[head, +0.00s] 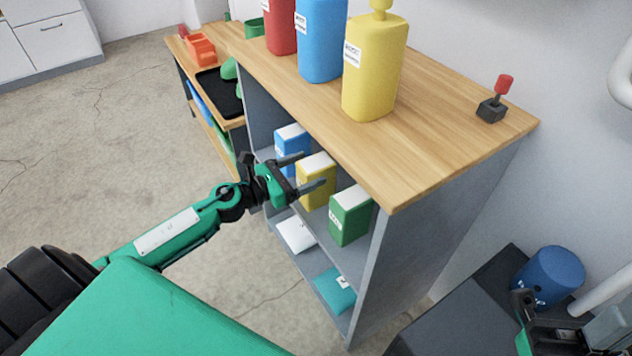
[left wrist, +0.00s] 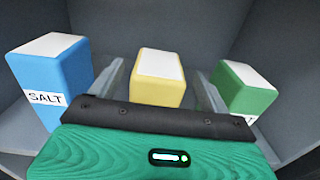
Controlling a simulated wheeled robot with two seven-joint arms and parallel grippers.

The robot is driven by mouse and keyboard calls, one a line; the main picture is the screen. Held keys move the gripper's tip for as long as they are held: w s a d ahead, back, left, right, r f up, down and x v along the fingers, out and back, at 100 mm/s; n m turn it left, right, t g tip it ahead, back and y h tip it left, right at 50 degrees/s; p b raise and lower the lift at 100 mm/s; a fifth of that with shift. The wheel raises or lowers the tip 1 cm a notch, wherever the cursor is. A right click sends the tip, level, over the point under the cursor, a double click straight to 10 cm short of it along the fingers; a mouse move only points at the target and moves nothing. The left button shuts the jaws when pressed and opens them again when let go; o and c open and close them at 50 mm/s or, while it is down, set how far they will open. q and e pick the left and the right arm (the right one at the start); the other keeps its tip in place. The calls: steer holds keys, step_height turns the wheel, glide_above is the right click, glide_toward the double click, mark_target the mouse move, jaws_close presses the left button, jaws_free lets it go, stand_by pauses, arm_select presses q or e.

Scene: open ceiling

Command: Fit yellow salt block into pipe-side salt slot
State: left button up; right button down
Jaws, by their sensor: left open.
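The yellow salt block (head: 318,190) with a white top stands on the upper shelf, between a blue salt block (head: 292,145) and a green block (head: 350,215). My left gripper (head: 314,170) is open at the shelf front, its fingers reaching toward the yellow block. In the left wrist view the yellow block (left wrist: 157,88) shows between the two spread fingers, with a gap on each side. My right gripper (head: 540,315) is partly in view at the lower right, and its jaws are unclear. I cannot make out the pipe-side salt slot.
Red, blue and yellow bottles (head: 375,75) and a small red-knobbed lever (head: 495,98) stand on the wooden top (head: 440,130). A white item and a teal item lie on the lower shelf. A blue cylinder (head: 555,275) and white pipes (head: 622,75) are at the right.

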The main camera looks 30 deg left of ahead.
mark_target(316, 162)
arm_select(q)
steer(key=shift+x, duration=1.75)
steer(key=shift+a, duration=0.1)
jaws_close()
steer(key=shift+w+r, duration=0.1)
steer(key=shift+r, duration=0.2)
